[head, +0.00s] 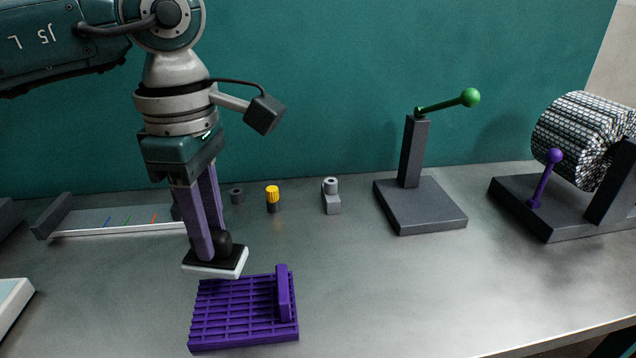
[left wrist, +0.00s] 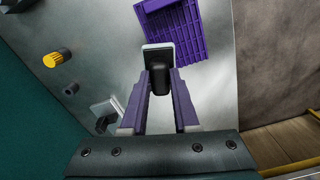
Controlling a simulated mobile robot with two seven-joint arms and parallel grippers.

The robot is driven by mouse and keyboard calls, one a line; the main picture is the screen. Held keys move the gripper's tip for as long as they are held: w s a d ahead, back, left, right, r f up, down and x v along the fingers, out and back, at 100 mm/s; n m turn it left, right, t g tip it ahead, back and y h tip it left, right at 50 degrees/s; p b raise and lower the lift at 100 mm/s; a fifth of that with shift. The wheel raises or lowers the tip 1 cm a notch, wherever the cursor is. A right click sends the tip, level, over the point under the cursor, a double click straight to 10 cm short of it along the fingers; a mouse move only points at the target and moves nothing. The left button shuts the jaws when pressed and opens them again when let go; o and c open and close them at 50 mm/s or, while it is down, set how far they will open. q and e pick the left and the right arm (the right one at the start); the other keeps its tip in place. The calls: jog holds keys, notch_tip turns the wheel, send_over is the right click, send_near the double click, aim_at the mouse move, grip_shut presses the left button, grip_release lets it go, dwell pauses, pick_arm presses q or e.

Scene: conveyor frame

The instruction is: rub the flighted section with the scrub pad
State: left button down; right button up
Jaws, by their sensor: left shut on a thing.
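The flighted section is a purple slatted grid (head: 243,311) with one raised bar (head: 283,295) near its right side, lying flat on the table. It also shows in the left wrist view (left wrist: 188,32), partly cut off by the top edge. My left gripper (head: 213,245) points down and is shut on the scrub pad's black grip. The scrub pad (head: 229,263) has a black top and a white underside, and sits at the section's back left edge. It also shows in the left wrist view (left wrist: 159,58). I cannot tell whether pad and section touch. My right gripper is not in view.
Behind stand a yellow-capped knob (head: 272,195), small grey fittings (head: 331,196) and a green-knobbed lever stand (head: 423,204). A drum on a stand (head: 580,135) is at right, a marked ramp (head: 120,220) at left. The table right of the section is clear.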

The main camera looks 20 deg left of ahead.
pick_arm(q)
jog(key=shift+r+p, duration=1.4)
jog(key=shift+r, duration=0.9)
jog(key=shift+a, duration=0.1)
